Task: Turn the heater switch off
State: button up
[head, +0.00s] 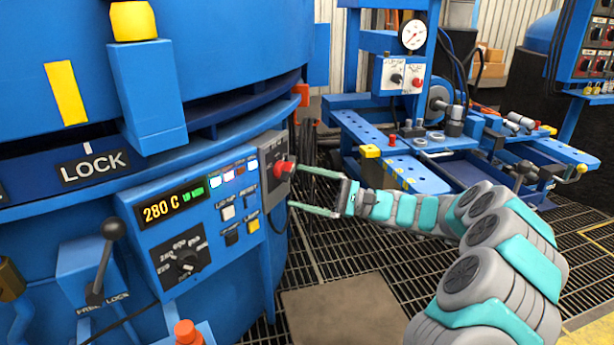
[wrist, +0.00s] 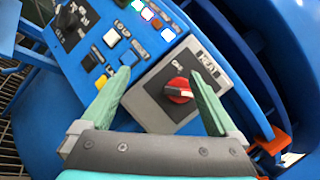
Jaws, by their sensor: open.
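The heater switch looks to be the red rotary knob (head: 285,167) on a grey box at the right end of the blue control panel. It also shows in the wrist view (wrist: 179,91), with a pale pointer bar across its face and small lettering above it; I cannot read its setting for certain. My gripper (head: 297,187) points left at the grey box with its green fingers spread. In the wrist view, the fingers of my gripper (wrist: 160,76) lie on either side of the knob's picture, with nothing held between them. I cannot tell whether a fingertip touches the box.
The control panel carries an orange display (head: 172,208) reading 280 C, a black selector dial (head: 185,261) and several small buttons. A lever with a black ball (head: 113,227) stands left. A blue workbench (head: 410,170) stands behind my arm. An orange block (wrist: 273,141) is right of the box.

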aim_at(284, 171)
jog(key=w+d+f+m+t, duration=0.2)
jog(key=w+d+t, duration=0.1)
jog(key=w+d, duration=0.15)
jog(key=s+x, duration=0.1)
jog(key=x, duration=0.6)
jog(key=shift+a+r, duration=0.25)
jog(key=shift+a, duration=0.1)
jog(key=shift+c, duration=0.3)
jog(key=c, duration=1.3)
jog(key=shift+g, duration=0.4)
